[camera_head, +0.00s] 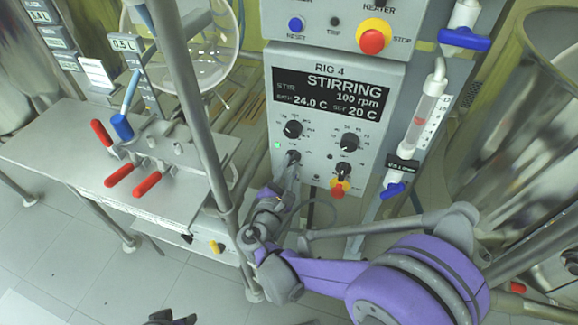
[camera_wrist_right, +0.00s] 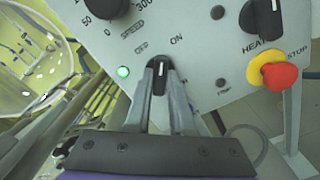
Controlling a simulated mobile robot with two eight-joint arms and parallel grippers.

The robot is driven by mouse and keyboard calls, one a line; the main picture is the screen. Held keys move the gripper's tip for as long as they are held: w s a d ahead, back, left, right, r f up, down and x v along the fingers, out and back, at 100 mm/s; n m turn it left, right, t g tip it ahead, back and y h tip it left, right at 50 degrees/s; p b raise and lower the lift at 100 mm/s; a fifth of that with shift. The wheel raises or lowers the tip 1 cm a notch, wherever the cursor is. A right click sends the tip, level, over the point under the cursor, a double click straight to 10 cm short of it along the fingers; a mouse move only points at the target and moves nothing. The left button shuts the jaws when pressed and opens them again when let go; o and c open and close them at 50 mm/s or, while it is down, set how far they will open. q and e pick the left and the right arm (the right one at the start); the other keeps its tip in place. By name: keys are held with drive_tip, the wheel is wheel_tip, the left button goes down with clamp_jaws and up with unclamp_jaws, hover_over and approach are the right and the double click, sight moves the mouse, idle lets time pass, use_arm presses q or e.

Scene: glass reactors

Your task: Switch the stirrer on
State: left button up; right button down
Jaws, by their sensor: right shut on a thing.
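The rig's control panel (camera_head: 318,175) has a display (camera_head: 330,92) that reads STIRRING, 100 rpm. The small black stirrer switch (camera_wrist_right: 160,73) sits below the OFF and ON labels in the wrist view. Its white mark points up in that view, leaning towards the ON side of the tilted panel. A green lamp (camera_wrist_right: 123,72) left of the switch is lit. My right gripper (camera_wrist_right: 161,92) is shut on the switch, a finger on each side; in the head view the gripper (camera_head: 291,165) partly hides it. A dark part at the head view's bottom edge may be my left gripper (camera_head: 172,318); its fingers are unclear.
A red and yellow stop button (camera_head: 340,187) is right of the switch, below a black knob (camera_head: 346,143). The speed knob (camera_head: 293,129) is just above. A grey bench (camera_head: 60,150) with red-handled valves stands left. A steel post (camera_head: 190,100) rises left of the panel.

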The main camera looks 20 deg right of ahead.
drive_tip(key=m, duration=0.4)
drive_tip(key=shift+m+p, duration=0.4)
drive_tip(key=c, duration=0.8)
unclamp_jaws()
drive_tip(key=shift+s+a, duration=0.1)
drive_tip(key=p+v, duration=0.1)
drive_tip(key=v, duration=0.9)
drive_tip(key=shift+s+a, duration=0.2)
drive_tip(key=shift+s, duration=0.05)
